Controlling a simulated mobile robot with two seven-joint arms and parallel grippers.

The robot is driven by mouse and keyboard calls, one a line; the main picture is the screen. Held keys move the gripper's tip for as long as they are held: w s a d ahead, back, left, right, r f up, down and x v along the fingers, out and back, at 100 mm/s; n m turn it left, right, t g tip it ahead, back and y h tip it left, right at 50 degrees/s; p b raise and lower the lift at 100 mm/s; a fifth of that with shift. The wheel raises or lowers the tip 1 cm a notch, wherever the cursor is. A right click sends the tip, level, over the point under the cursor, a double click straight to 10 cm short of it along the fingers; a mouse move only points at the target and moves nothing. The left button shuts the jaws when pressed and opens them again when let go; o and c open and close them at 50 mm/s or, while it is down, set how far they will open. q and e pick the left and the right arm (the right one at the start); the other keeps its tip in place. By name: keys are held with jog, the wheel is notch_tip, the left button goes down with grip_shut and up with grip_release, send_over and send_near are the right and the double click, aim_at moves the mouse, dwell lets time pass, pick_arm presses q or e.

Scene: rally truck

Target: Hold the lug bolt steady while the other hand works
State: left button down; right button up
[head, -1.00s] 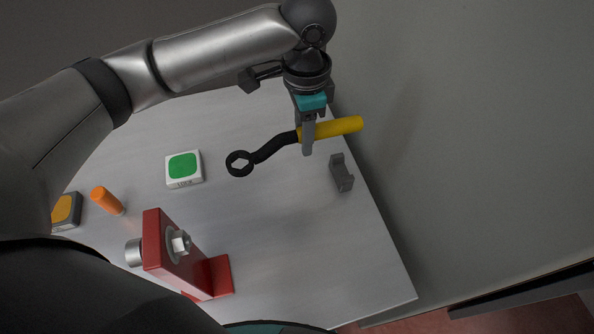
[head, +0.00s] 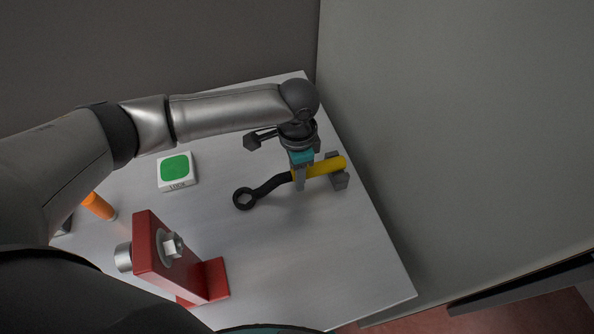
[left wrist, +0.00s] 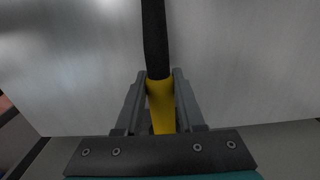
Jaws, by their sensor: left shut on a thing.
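The lug bolt (head: 173,246) is a pale hex head on the upright red bracket (head: 165,262), with a grey cylinder (head: 123,257) on the bracket's other side. My left gripper (head: 299,183) is shut on the yellow handle of a black ring wrench (head: 265,188), away from the bolt. The wrench lies roughly level, its ring end pointing left, and its handle end is over the grey cradle (head: 340,181). I cannot tell whether it touches the cradle. In the left wrist view the yellow handle (left wrist: 160,103) sits between the two fingers. My right gripper is not in view.
A white block with a green top (head: 176,171) lies at the back left of the table (head: 330,260). An orange peg (head: 98,206) stands at the left. A grey wall (head: 450,150) rises on the right. The table's front right is clear.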

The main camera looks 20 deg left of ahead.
pick_arm(q)
jog(key=shift+f, duration=0.2)
jog(key=c, duration=0.5)
grip_release()
jog(key=shift+b, duration=0.35)
jog(key=shift+r+b, duration=0.35)
jog(key=shift+b, duration=0.05)
jog(key=r+p, duration=0.1)
jog(key=r, duration=0.4)
jog(key=r+p, duration=0.1)
jog(key=r, duration=0.3)
jog(key=r+p, duration=0.1)
jog(key=r, duration=0.4)
jog(key=shift+a+r, duration=0.25)
jog(key=shift+r, duration=0.05)
